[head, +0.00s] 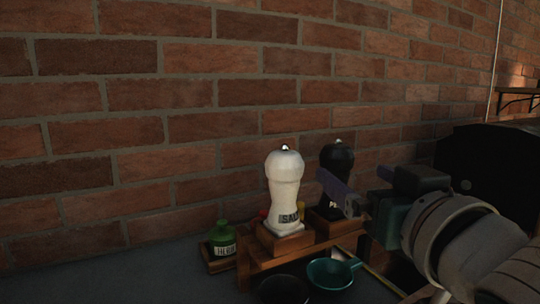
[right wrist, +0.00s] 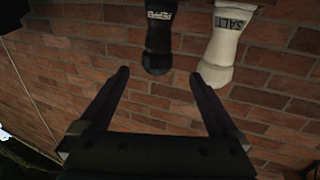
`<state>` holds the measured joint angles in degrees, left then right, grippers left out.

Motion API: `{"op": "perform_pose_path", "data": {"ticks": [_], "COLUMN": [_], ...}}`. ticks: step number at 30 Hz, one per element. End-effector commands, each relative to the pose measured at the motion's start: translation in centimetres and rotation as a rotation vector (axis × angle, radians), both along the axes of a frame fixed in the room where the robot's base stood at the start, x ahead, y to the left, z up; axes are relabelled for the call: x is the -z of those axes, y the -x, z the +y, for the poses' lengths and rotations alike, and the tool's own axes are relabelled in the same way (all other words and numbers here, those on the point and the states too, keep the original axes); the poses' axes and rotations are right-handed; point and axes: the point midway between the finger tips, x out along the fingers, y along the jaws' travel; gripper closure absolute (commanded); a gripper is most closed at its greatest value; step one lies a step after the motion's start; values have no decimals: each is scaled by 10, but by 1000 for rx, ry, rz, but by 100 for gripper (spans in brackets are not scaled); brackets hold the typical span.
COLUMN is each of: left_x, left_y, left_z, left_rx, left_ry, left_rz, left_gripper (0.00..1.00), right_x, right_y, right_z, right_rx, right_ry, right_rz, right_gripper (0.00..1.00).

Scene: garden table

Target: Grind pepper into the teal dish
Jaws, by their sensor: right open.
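The black pepper mill (head: 337,160) stands upright on a wooden stand, partly hidden behind my right gripper. It also shows upside down in the right wrist view (right wrist: 158,35), with a white label. My right gripper (head: 340,191) is open and empty. In the right wrist view (right wrist: 160,75) its two fingers are spread, pointing toward the mill, whose top is near the gap between the fingertips; I cannot tell whether they touch. The teal dish (head: 329,275), with a handle, sits in front of the stand. My left gripper is not in view.
A white salt mill (head: 284,185) stands left of the pepper mill on the wooden stand (head: 287,242). A green bottle (head: 221,238) is at the stand's left. A dark dish (head: 283,291) is beside the teal one. A brick wall (head: 150,130) rises behind. The table's left is clear.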

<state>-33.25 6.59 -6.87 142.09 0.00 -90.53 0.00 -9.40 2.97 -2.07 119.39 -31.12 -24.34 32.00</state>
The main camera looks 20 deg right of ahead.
Motion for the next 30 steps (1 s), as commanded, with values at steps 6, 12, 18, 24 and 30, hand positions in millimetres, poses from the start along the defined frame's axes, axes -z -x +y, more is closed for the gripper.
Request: {"op": "perform_pose_path", "data": {"ticks": [6, 12, 18, 24, 30], "left_x": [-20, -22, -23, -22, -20], "left_y": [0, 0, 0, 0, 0], "left_z": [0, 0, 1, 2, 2], "left_rx": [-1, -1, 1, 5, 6], "left_ry": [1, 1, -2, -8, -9], "left_rz": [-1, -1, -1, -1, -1], "left_gripper": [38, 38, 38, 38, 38], "right_x": [-5, -3, -4, -3, -2], "right_y": [-16, -31, -66, -96, -112], "right_z": [-6, -9, -16, -22, -24], "right_rx": [3, 5, 5, 6, 5], "right_ry": [16, 12, 12, 11, 9], "right_rz": [-5, -12, -13, -12, -11], "right_gripper": [3, 3, 3, 3, 3]}}
